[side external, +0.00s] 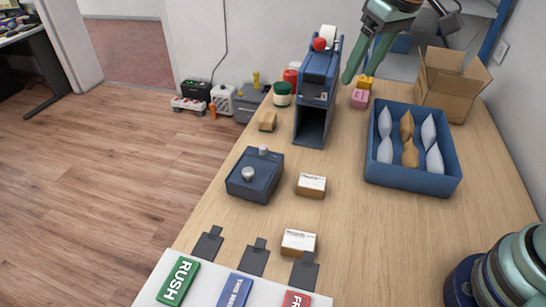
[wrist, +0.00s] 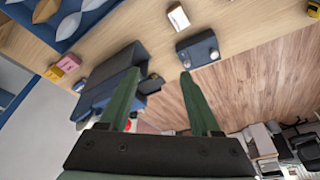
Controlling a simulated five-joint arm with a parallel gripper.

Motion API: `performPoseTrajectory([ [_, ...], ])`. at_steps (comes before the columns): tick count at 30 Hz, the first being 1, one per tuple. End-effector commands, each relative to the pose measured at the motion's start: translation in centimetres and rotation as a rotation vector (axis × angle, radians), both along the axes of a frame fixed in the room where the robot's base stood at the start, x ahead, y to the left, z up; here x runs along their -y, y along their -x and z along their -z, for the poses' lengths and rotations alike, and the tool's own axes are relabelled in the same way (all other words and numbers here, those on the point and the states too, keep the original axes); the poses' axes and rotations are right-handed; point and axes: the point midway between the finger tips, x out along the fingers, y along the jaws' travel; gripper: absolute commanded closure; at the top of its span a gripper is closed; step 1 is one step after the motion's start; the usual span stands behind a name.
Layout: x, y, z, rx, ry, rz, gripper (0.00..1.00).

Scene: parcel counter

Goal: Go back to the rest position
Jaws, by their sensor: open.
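My gripper (side external: 358,75) is high over the far end of the wooden counter (side external: 370,235), right of a tall blue dispenser (side external: 313,130). Its two green fingers are apart, with nothing between them. In the wrist view my gripper (wrist: 159,73) also shows open and empty. The dispenser (wrist: 117,67) appears behind the left finger there. No marker for a rest position shows.
A blue tray (side external: 410,187) with several pouches and an open cardboard box (side external: 448,92) stand at right. A blue knobbed box (side external: 254,179) and small cartons (side external: 311,185) (side external: 298,243) sit midway. Pink block (side external: 359,98) lies below my gripper. Label board (side external: 205,283) is at front.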

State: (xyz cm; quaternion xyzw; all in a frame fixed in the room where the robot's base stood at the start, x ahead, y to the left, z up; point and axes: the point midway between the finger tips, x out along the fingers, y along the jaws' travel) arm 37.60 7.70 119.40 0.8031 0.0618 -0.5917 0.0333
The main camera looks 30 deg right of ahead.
Motion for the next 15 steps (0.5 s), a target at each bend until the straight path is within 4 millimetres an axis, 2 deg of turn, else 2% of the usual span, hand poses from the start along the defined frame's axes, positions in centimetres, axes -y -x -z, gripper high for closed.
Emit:
performPoseTrajectory([
  [1,1.3,1.2,-0.1,0.027,-0.002,0.02,0.36],
  [6,4.5,4.8,0.7,0.101,-0.003,0.075,0.36],
  [10,6.3,7.1,1.9,0.147,0.001,0.11,0.36],
  [15,7.5,8.7,3.0,0.184,0.005,0.136,0.36],
])
